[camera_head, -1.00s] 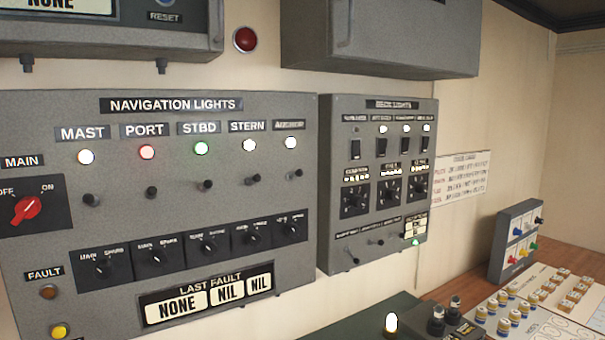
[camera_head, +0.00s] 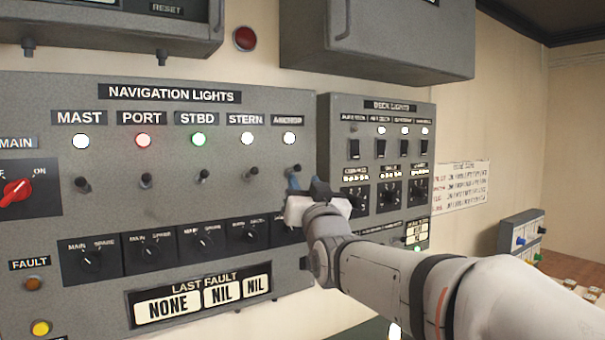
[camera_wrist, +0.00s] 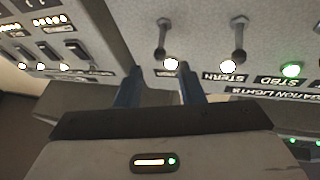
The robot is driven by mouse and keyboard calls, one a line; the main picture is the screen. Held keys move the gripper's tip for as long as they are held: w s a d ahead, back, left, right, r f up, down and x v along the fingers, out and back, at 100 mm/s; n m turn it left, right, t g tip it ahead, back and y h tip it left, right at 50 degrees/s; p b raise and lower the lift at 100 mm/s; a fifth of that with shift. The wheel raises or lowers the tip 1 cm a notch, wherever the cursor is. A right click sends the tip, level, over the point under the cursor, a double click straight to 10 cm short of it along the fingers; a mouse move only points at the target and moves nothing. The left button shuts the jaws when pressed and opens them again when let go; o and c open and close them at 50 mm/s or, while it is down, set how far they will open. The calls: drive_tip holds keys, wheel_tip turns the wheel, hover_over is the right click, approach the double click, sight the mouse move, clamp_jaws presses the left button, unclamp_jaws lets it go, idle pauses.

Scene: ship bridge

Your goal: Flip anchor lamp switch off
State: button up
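The anchor lamp (camera_head: 289,138) on the navigation lights panel (camera_head: 160,215) is lit white. The anchor switch (camera_head: 292,169) is the small dark toggle below it, rightmost in its row. In the wrist view, which is upside down, the anchor toggle (camera_wrist: 162,38) stands beyond the fingertips, with its lit lamp (camera_wrist: 170,64) between the fingers. My gripper (camera_head: 305,183) is in front of the panel's right edge, just below the toggle. Its blue fingers are apart and empty in the wrist view (camera_wrist: 159,72). I cannot tell whether a finger touches the toggle.
The stern toggle (camera_wrist: 238,40) stands beside the anchor toggle. The spare selector knobs (camera_head: 203,240) are below, partly hidden by my arm. The deck lights panel (camera_head: 380,127) is close on the right. A grey box (camera_head: 375,45) juts out above.

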sight(299, 170)
drive_tip(key=p+x, duration=0.3)
drive_tip(key=x, duration=0.4)
drive_tip(key=shift+w+r, duration=0.1)
drive_tip(key=shift+w, duration=0.1)
drive_tip(key=shift+c, duration=0.5)
